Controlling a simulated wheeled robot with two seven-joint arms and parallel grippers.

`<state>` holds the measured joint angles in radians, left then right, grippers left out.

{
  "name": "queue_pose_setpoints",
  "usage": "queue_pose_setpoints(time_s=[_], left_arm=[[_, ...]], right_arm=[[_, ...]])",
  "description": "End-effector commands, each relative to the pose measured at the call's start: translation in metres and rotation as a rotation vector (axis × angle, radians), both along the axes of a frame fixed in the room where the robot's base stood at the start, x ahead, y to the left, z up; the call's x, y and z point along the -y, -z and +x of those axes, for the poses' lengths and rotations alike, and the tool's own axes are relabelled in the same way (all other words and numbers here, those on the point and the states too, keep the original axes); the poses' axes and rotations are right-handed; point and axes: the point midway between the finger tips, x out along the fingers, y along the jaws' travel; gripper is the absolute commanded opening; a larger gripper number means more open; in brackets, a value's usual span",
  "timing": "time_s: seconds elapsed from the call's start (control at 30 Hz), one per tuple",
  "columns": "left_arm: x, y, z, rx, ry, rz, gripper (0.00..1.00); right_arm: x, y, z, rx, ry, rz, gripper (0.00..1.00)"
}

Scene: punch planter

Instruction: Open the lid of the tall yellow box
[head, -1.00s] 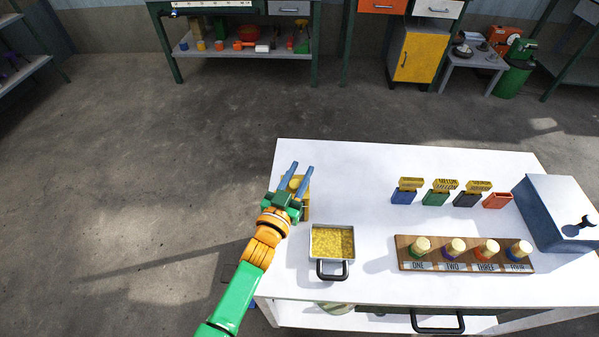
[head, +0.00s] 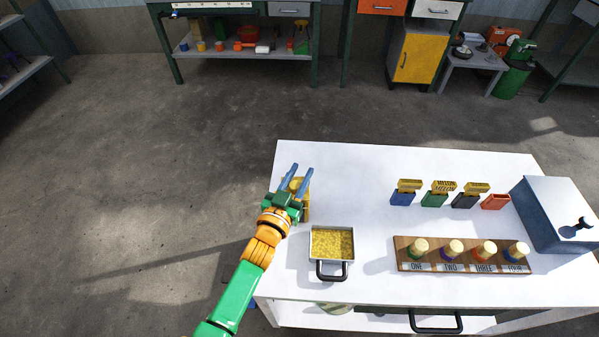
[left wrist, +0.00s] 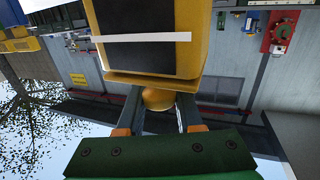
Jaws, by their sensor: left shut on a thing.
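The tall yellow box (head: 305,208) stands near the left edge of the white table, mostly hidden in the head view by my left gripper (head: 302,168). In the left wrist view the box (left wrist: 204,40) shows a dark panel with a white stripe. Its yellow lid (left wrist: 150,80) sits against the end of the box, with no clear gap. A round yellow knob (left wrist: 158,98) sticks out from the lid. My left gripper (left wrist: 158,115) is shut on this knob, one finger on each side. My right gripper is not in view.
An open pan of yellow grains (head: 332,243) stands right of my left arm. A wooden rack (head: 464,267) with several pegs and a row of small colored holders (head: 436,200) lie further right. A blue-grey box (head: 560,215) is at the right end. The table's middle back is clear.

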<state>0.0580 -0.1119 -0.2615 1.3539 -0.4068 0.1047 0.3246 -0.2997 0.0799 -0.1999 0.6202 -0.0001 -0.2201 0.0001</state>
Motion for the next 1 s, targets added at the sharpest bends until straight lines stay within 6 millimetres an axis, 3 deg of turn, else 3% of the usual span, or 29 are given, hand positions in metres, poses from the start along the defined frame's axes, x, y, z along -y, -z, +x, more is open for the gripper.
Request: queue_pose_setpoints(time_s=[0.3, 0.5, 1.0], left_arm=[[-0.001, -0.014, 0.007, -0.205, -0.001, -0.012, 0.0], [-0.002, -0.012, 0.013, -0.352, -0.001, -0.023, 0.0], [-0.003, -0.005, 0.021, -0.572, -0.001, -0.042, 0.0]], right_arm=[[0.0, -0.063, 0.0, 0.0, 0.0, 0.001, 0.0], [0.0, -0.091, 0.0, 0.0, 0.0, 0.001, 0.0], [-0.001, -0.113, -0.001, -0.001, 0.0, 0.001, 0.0]])
